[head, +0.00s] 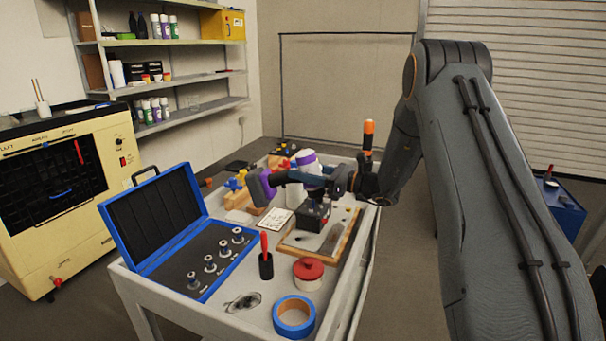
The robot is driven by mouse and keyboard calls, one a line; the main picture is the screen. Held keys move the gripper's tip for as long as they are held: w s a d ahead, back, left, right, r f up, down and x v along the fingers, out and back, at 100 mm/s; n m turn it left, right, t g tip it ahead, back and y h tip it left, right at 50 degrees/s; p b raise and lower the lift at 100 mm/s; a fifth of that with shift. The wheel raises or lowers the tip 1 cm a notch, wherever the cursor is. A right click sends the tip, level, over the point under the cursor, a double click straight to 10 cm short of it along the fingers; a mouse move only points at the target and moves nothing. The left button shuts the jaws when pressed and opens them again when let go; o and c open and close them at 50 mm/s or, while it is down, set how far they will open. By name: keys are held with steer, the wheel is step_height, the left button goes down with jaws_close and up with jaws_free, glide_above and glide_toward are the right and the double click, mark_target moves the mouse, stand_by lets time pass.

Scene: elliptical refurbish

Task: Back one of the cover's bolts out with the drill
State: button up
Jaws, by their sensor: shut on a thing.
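My gripper (342,182) is at the end of my arm, over the back right of the white cart. The tool lies roughly level, pointing left. Below it is a small dark block (313,214) with light bolt heads on top, which looks like the cover. The block stands at a wood-edged tray (294,249). I cannot tell whether the drill's tip touches a bolt, as the fingers and tip are small and partly hidden.
An open blue case (162,266) with several round-headed pieces stands front left on the cart. Near the front are a red-handled tool (265,258), a red-lidded jar (308,272) and a blue tape roll (294,318).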

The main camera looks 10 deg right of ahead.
steer(key=shift+s+d+r+t+y+b, duration=0.1)
steer(key=shift+r+t+y+b, duration=0.4)
steer(key=shift+y+b, duration=0.4)
steer(key=shift+s+d+r+t+y+b, duration=0.1)
steer(key=shift+r+t+y+b, duration=0.4)
steer(key=shift+b, duration=0.6)
steer(key=shift+f+b, duration=0.35)
steer(key=shift+f, duration=0.45)
stand_by(2.3)
steer(key=shift+r, duration=0.4)
steer(key=shift+c, duration=0.2)
stand_by(2.3)
